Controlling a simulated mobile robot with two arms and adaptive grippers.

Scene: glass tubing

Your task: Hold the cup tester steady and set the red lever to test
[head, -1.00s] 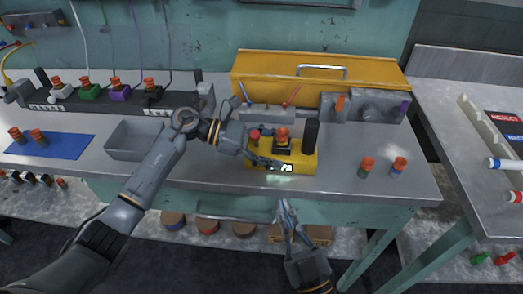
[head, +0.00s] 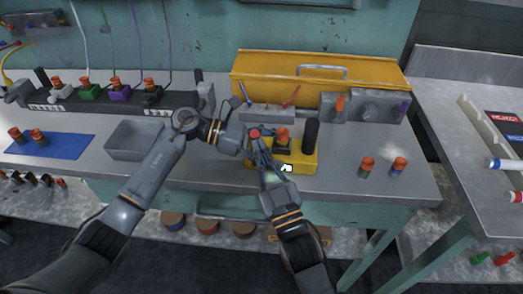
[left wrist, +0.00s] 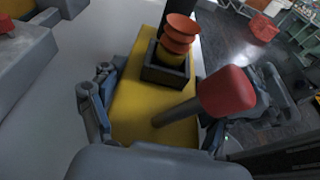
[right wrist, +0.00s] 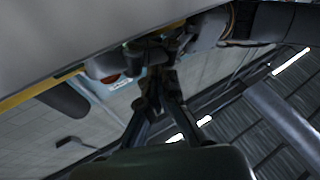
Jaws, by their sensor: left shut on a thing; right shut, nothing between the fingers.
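The yellow cup tester (head: 304,161) sits on the grey bench, with an orange cup (head: 283,134) in its black holder and a black cylinder (head: 310,135) at its right end. Its red lever (head: 254,133) stands at the left end; in the left wrist view the red knob (left wrist: 227,91) tops a tilted grey shaft. My left gripper (left wrist: 155,108) is shut on the tester's body, a finger along each side. My right gripper (head: 260,146) is shut and empty, its tips close by the lever knob; I cannot tell if they touch. In the right wrist view its fingers (right wrist: 157,92) are together.
A yellow toolbox (head: 320,75) and grey fixtures (head: 372,108) stand behind the tester. Two orange-topped cups (head: 367,167) stand to its right. A grey tray (head: 135,142) and a blue mat (head: 50,146) with cups lie left. The bench's front right is mostly clear.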

